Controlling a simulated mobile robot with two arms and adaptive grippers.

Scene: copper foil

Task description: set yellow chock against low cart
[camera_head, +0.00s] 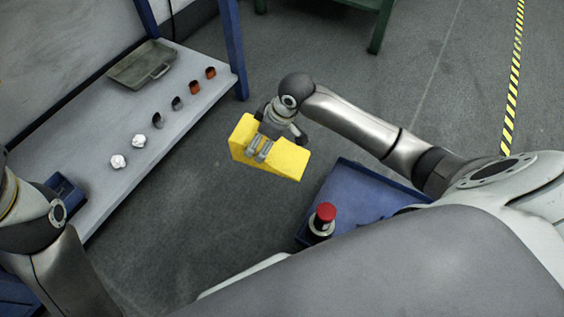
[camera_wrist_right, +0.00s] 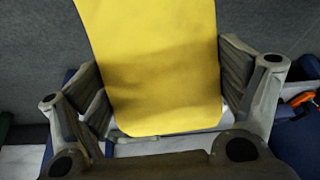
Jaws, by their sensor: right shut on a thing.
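The yellow chock (camera_head: 288,161) is a wedge-like block, held in the air over the grey floor in the head view. My right gripper (camera_head: 262,149) is shut on it, with its fingers over the upper edge. In the right wrist view the chock (camera_wrist_right: 150,65) fills the middle between the two fingers. A low blue thing with a raised rim (camera_head: 345,187) stands right of and below the chock in the head view; it may be the low cart, but I cannot tell. A visible gap separates them. My left arm shows at the left edge; its gripper is out of view.
A grey-topped bench (camera_head: 95,175) with blue posts stands at left, bearing a grey tray (camera_head: 142,66) and several small parts. A red-capped cylinder (camera_head: 322,220) is at the blue thing's near side. A green frame (camera_head: 340,5) stands at the back. Bare floor (camera_head: 200,220) lies between.

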